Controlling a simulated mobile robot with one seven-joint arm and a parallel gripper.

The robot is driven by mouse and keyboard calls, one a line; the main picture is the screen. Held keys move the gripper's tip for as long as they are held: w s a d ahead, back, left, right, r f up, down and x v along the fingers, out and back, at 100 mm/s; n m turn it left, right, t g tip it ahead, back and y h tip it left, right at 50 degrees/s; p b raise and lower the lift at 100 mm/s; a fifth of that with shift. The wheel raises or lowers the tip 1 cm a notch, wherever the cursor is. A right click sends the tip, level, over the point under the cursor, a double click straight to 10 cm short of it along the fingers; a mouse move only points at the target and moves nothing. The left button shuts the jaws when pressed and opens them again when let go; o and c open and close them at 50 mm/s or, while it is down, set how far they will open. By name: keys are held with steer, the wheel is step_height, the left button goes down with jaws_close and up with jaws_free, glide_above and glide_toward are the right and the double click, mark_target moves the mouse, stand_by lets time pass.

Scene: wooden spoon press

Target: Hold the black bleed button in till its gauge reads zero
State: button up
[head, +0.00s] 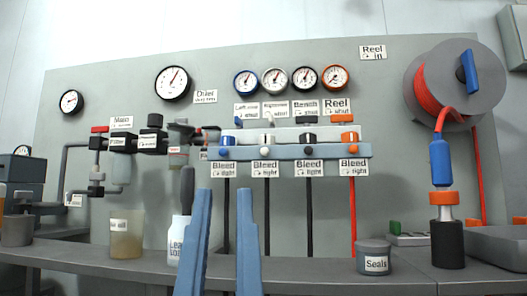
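The black bleed button (308,150) sits on the grey-blue manifold bar (287,152) on the wall panel, third from the left in a row of blue, white, black and orange buttons. A "Bleed" label (309,168) is under it. The black-rimmed gauge (305,78) is above, between the white and orange gauges; its needle points up and to the right, and its numbers are too small to read. My gripper (224,191) shows as two blue fingers standing upright, apart, with nothing between them. It is lower left of the black button and appears not to touch it.
The blue button (225,151), white button (265,152) and orange button (352,149) flank the black one. A white bottle (177,240) stands left of my fingers on the shelf (330,274). A "Seals" tub (374,251) and an orange hose reel (455,80) are to the right.

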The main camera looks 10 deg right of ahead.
jaws_close()
stand_by(1.4)
